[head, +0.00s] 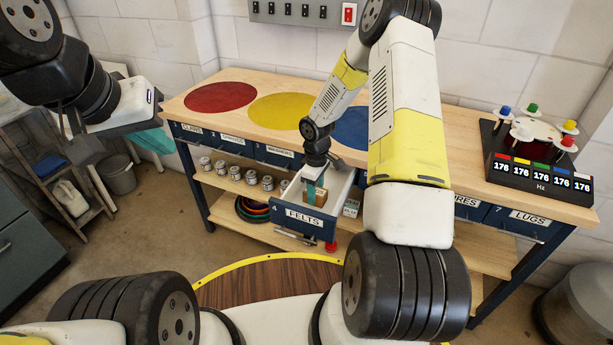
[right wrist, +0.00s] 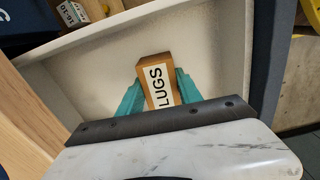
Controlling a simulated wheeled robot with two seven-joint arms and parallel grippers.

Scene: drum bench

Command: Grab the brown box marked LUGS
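The brown box marked LUGS (right wrist: 158,80) lies on the floor of the open, light-coloured drawer (right wrist: 215,40). In the head view the box (head: 319,198) is inside the drawer labelled FELTS (head: 303,219). My right gripper (head: 314,187) reaches down into this drawer. In the right wrist view its teal fingers (right wrist: 158,85) stand on either side of the box, close against it. I cannot tell whether they press on it. The box's LUGS label faces my wrist camera. My left gripper (head: 154,139) is at the left, away from the bench, its teal fingers partly hidden.
The bench top (head: 460,185) carries coloured discs and a dark device (head: 538,182) with 176 readouts. A closed drawer at the right is labelled LUGS (head: 528,218). Cans (head: 251,177) stand on the shelf below.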

